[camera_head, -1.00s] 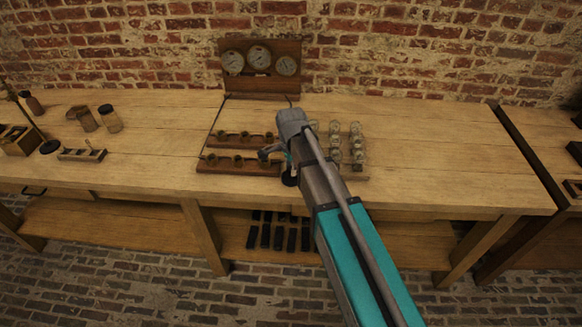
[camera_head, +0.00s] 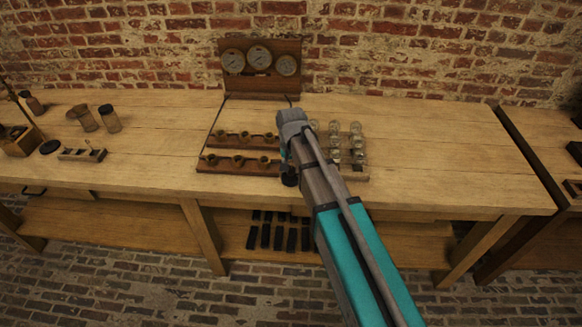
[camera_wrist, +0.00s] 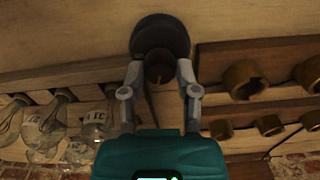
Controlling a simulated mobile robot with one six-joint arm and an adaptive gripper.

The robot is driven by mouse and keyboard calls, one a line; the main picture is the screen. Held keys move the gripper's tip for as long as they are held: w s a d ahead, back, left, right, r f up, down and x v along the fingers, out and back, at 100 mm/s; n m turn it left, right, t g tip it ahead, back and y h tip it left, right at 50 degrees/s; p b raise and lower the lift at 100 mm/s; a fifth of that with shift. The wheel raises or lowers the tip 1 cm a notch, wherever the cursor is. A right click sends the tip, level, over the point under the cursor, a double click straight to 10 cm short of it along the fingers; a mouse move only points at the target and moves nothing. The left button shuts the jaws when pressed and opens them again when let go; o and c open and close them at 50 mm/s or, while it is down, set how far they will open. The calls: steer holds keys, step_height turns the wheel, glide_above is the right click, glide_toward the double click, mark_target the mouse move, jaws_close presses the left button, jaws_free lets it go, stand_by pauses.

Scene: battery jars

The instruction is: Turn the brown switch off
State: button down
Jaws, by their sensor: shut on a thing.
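The brown switch is a brown knob (camera_wrist: 158,72) on a round dark base (camera_wrist: 160,33), seen at the top middle of the wrist view. My gripper (camera_wrist: 160,67) has one finger on each side of the knob and is shut on it. In the head view the dark base (camera_head: 290,179) shows in part just below my gripper (camera_head: 290,170), near the bench's front edge. My arm covers the rest. I cannot tell from these views which way the switch is set.
Wooden strips with brown round sockets (camera_head: 238,161) lie just left of my gripper. Glass bulbs or jars (camera_head: 356,142) stand close on its right. A board with three dials (camera_head: 260,68) stands behind. The bench's right part (camera_head: 440,150) is clear.

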steer(key=shift+s+n, duration=0.15)
steer(key=shift+n, duration=1.65)
steer(key=shift+c, duration=1.8)
jaws_free()
steer(key=shift+m, duration=0.3)
